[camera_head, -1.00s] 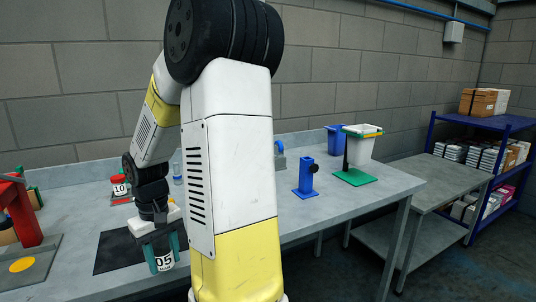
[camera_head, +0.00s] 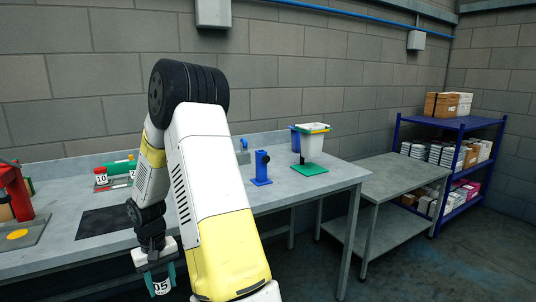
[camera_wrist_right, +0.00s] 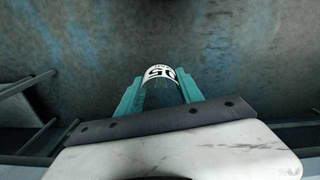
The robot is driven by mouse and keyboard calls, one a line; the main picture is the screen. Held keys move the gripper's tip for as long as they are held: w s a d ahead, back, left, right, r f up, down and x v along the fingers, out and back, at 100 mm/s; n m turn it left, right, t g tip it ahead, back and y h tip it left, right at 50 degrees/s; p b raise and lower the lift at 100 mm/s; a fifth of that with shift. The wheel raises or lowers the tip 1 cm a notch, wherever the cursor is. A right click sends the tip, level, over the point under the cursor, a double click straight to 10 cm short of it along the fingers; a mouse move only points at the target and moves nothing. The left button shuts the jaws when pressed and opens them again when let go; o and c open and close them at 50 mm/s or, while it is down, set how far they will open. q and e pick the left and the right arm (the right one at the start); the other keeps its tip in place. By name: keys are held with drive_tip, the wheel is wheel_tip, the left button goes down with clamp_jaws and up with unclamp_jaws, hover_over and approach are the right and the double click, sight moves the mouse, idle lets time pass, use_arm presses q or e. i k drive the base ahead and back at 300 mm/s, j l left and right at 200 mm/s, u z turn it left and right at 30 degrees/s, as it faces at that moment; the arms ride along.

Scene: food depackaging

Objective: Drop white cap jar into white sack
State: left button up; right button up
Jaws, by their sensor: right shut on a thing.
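My right gripper (camera_head: 160,280) is shut on a jar (camera_head: 162,287) with a white label reading 05. It holds the jar in front of the table's near edge. In the right wrist view the jar (camera_wrist_right: 160,73) sits between the teal fingers, above the dark floor; its cap cannot be made out. My left gripper is not in view.
A lower grey table (camera_head: 400,178) and a blue shelf (camera_head: 450,122) stand right.

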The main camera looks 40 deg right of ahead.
sight(313, 156)
drive_tip(key=z, duration=1.8)
